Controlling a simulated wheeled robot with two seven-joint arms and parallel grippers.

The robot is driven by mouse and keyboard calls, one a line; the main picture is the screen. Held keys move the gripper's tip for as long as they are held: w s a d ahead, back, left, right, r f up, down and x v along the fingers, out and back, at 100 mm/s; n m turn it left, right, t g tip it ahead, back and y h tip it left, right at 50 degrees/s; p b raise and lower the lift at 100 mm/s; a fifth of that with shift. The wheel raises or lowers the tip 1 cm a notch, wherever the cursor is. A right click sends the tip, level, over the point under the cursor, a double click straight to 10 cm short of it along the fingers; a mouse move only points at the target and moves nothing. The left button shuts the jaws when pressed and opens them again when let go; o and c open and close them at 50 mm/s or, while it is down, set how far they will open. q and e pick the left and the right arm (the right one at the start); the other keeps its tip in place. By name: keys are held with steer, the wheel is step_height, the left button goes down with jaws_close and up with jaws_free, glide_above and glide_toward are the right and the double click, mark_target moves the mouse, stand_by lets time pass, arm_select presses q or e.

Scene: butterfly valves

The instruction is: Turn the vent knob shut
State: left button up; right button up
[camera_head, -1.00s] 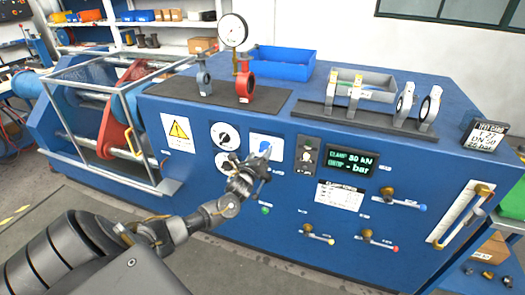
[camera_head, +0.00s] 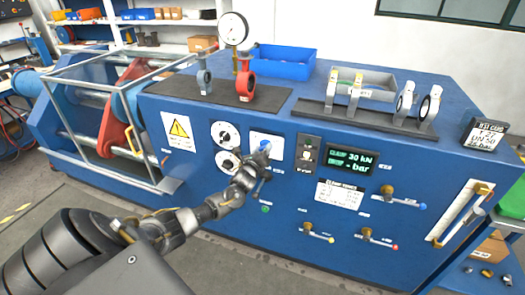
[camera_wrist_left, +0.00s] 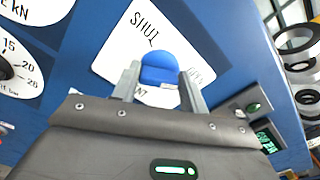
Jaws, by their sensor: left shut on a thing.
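The vent knob is a blue knob (camera_wrist_left: 160,68) on a white plate (camera_wrist_left: 125,50) lettered "SHUT" in the left wrist view, with other lettering at the right partly covered. In the head view the knob (camera_head: 265,146) shows at the tip of my left gripper (camera_head: 262,156), on the front of the blue panel. My left gripper (camera_wrist_left: 158,85) has one finger on each side of the knob and is shut on it. The lower part of the plate is hidden behind the gripper. My right gripper is not in view.
Two dials (camera_head: 225,134) sit left of the knob. A switch box (camera_head: 307,154) and a display (camera_head: 350,161) reading 30 kN sit to its right. Several levers (camera_head: 318,233) stick out lower right. A barred cage (camera_head: 150,120) stands at the left.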

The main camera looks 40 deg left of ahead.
arm_select(q)
steer(key=shift+n, duration=0.3)
steer(key=n, duration=0.5)
steer(key=shift+f, duration=0.1)
steer(key=n, duration=1.8)
steer(key=shift+f, duration=0.35)
steer(key=shift+n, duration=0.3)
steer(key=o, duration=1)
